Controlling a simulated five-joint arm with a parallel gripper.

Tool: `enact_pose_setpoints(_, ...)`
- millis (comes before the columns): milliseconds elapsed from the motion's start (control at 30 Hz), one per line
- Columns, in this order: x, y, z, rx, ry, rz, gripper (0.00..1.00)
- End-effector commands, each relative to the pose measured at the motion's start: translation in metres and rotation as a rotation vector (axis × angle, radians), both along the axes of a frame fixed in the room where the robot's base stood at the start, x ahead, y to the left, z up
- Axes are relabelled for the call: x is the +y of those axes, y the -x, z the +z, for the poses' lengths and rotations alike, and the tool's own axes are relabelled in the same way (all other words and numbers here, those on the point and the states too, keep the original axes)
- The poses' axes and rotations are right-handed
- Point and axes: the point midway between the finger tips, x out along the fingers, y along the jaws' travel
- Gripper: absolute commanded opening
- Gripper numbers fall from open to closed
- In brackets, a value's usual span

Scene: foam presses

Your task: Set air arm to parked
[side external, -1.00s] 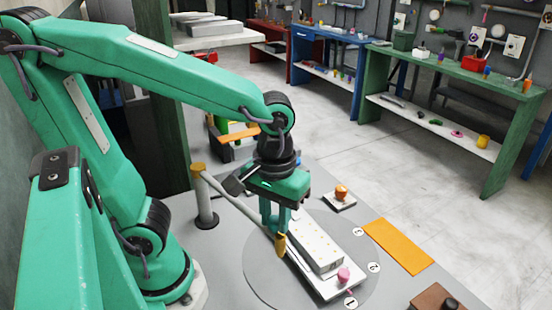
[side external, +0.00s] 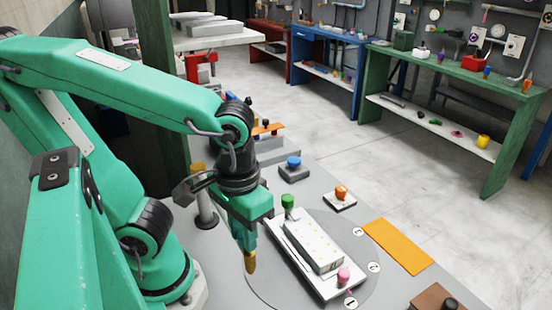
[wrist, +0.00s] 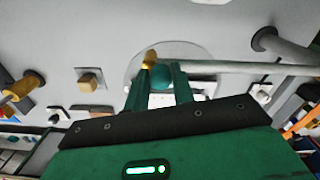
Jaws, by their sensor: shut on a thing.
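The air arm (wrist: 230,67) is a long pale grey tube with a gold nozzle (side external: 250,263). It pivots on a dark grey post (side external: 207,213) with a gold cap at the left. My gripper (side external: 246,240) is shut on the air arm near its nozzle end. In the wrist view, my gripper (wrist: 160,85) has its two green fingers either side of a teal round part (wrist: 161,76), beside the nozzle. In the side view most of the tube is hidden behind my gripper and wrist. No parked mark is clearly readable.
A white press plate (side external: 318,285) with a pale block, a green knob and a pink knob sits on the round grey disc, right of my gripper. Blue (side external: 293,163) and orange (side external: 341,192) buttons stand behind it. An orange pad (side external: 398,246) lies at right.

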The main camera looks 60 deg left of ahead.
Motion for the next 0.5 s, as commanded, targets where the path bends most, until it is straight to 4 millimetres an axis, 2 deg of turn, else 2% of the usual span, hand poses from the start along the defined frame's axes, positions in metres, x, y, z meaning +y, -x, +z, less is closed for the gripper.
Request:
enact_pose_setpoints(67,0.0010,0.0030,-0.0007,0.011,-0.007,-0.005,0.00)
enact_pose_setpoints(100,0.0009,0.0030,-0.0008,0.010,-0.007,-0.005,0.32)
enact_pose_setpoints(167,0.0008,0.0028,-0.0009,0.010,-0.006,-0.004,0.44)
enact_pose_setpoints(200,0.0008,0.0026,-0.0009,0.010,-0.006,-0.004,0.46)
enact_pose_setpoints(500,0.0006,0.0017,-0.0001,0.007,-0.004,-0.002,0.46)
